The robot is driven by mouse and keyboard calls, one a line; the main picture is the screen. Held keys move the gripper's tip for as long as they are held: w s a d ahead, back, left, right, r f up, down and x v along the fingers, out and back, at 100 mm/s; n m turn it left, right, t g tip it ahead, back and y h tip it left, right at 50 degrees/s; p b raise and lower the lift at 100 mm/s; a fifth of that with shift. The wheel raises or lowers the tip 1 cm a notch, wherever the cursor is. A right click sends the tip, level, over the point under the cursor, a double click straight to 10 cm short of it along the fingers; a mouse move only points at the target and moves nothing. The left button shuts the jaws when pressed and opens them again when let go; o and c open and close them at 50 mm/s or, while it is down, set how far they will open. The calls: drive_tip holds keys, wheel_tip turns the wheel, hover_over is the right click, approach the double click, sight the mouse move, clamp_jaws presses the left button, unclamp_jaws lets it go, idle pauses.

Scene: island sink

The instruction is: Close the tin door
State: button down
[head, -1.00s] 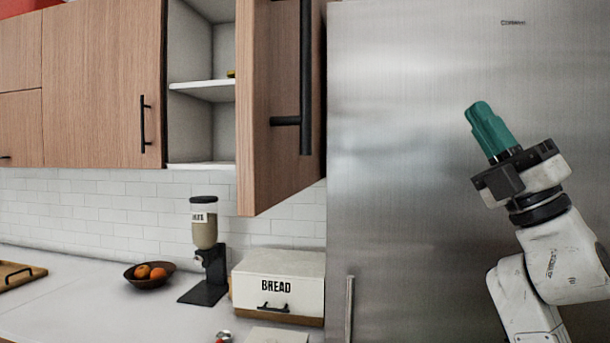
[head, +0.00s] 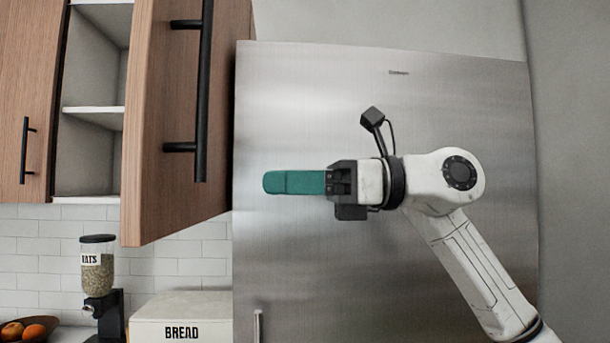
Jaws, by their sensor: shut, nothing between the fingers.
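My gripper (head: 290,183) has teal fingers, shut with nothing between them. It points left in front of the steel fridge, to the right of the open cabinet door and apart from it. A white tin marked BREAD (head: 178,332) stands on the counter at the bottom, below and left of my gripper. Only its top and the upper part of its front show; the lower front is cut off by the frame edge. I cannot tell here how its door stands.
A wooden upper cabinet door (head: 165,120) with a long black handle (head: 203,100) stands open, showing shelves (head: 95,115). The fridge (head: 300,260) fills the middle. A dispenser (head: 98,275) and a fruit bowl (head: 42,325) are at lower left.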

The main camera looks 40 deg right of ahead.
sight(189, 183)
drive_tip(key=p+x, duration=0.2)
drive_tip(key=x, duration=0.5)
drive_tip(key=shift+w+a+r, duration=0.15)
drive_tip(key=shift+a, duration=0.05)
drive_tip(key=shift+w+a+p, duration=0.3)
drive_tip(key=shift+w+a, duration=0.15)
drive_tip(key=shift+a, duration=0.1)
